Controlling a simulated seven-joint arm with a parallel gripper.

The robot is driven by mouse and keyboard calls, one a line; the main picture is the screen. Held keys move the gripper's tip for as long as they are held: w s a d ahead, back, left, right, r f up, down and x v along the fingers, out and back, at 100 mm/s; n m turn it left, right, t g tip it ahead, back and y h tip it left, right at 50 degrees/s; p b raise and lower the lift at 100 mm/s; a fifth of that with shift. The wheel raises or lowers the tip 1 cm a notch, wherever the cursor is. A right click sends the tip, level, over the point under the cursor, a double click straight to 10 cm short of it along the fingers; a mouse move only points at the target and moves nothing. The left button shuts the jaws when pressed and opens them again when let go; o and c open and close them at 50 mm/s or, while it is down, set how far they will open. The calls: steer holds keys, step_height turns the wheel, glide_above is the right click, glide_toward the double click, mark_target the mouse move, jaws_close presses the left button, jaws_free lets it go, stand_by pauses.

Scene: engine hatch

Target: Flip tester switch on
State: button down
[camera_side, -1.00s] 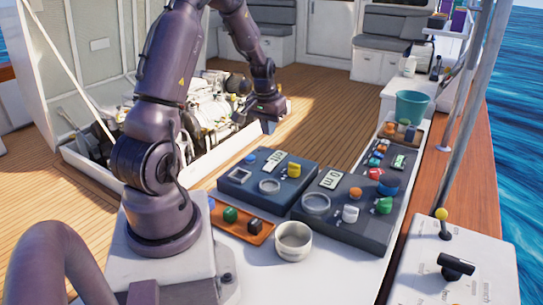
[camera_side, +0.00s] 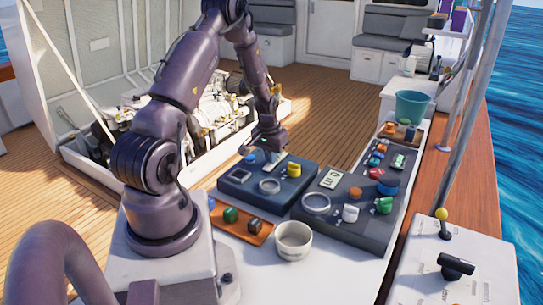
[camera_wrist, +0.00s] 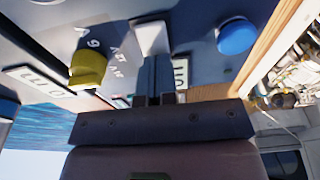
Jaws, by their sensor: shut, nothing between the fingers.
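The tester appears to be the left dark box (camera_side: 237,191) on the white counter. It carries a blue button, a yellow knob (camera_side: 294,170), a round grey ring (camera_side: 269,186) and a label plate. In the wrist view a pale switch lever (camera_wrist: 151,36) stands between the yellow knob (camera_wrist: 88,68) and the blue button (camera_wrist: 237,37). A label (camera_wrist: 181,74) lies close by. My gripper (camera_wrist: 155,62) is shut and empty, its tips close to the lever; I cannot tell if they touch. In the side view my gripper (camera_side: 272,157) is at the box's far edge.
A second dark box (camera_side: 345,236) with several knobs stands to the right. An orange tray (camera_side: 243,228) with small blocks and a white cup (camera_side: 293,241) are in front. A teal bucket (camera_side: 411,107) stands at the back right. The engine (camera_side: 215,112) lies open behind.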

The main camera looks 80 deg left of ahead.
mark_target(268, 167)
steer(key=shift+w+f+g+h, duration=0.1)
steer(key=shift+f+g+h, duration=0.2)
steer(key=shift+f, duration=0.2)
steer(key=shift+s+d+r, duration=0.25)
steer(key=shift+s+d, duration=0.3)
steer(key=shift+s, duration=0.1)
steer(key=shift+r, duration=0.2)
steer(key=shift+w+a+r, duration=0.1)
steer(key=shift+r, duration=0.2)
step_height(268, 167, up, 13)
steer(key=shift+s+d, duration=0.35)
steer(key=shift+d, duration=0.05)
steer(key=shift+r, duration=0.1)
